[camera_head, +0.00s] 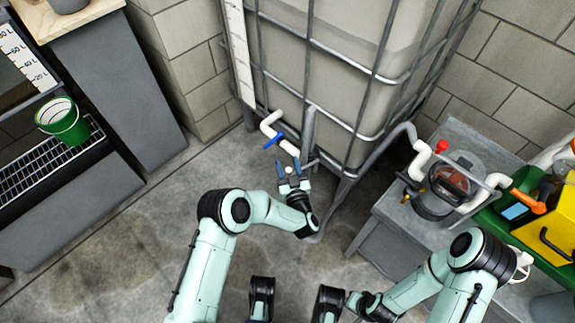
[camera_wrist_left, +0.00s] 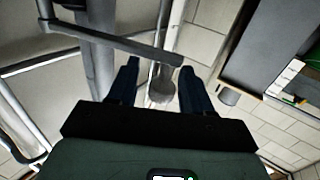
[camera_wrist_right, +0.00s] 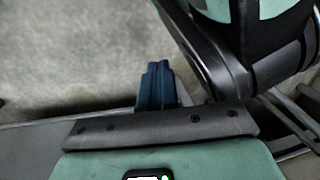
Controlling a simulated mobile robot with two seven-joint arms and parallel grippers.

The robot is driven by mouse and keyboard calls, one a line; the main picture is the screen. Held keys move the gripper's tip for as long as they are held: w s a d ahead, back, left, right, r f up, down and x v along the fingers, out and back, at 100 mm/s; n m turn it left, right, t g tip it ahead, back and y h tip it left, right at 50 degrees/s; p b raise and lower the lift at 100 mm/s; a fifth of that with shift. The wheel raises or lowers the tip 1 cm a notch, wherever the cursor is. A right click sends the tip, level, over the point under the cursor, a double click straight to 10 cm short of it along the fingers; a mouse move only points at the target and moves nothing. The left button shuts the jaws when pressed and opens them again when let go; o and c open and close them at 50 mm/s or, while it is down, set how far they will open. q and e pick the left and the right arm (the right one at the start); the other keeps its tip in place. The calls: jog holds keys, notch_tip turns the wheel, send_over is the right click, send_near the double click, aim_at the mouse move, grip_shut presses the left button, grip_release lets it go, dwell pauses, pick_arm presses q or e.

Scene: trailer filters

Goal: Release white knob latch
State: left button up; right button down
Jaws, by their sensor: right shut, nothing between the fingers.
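I cannot make out a white knob latch for certain. A white outlet pipe (camera_head: 270,124) with a blue valve handle (camera_head: 274,140) comes from the tank's lower corner. My left gripper (camera_head: 296,167) is just below the pipe's end, with its fingers apart. My right gripper (camera_head: 356,301) is low at the bottom centre, over the floor. In the right wrist view its fingers (camera_wrist_right: 157,84) are together and empty.
The caged tank (camera_head: 340,70) stands ahead. A grey stand (camera_head: 390,215) at the right bears a filter housing (camera_head: 440,190) with white pipes and a red knob (camera_head: 442,146). A green bucket (camera_head: 63,121) sits on a grate at the left. The concrete floor (camera_head: 130,235) is clear at the left.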

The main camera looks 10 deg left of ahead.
pick_arm(q)
jog(key=p+v, duration=0.3)
jog(key=v, duration=1)
jog(key=shift+s, duration=0.2)
pick_arm(e)
jog(key=w+a+r+t, duration=0.1)
jog(key=w+r+t, duration=0.1)
jog(key=w+r, duration=0.3)
jog(key=shift+a+r, duration=0.15)
jog(key=shift+r, duration=0.25)
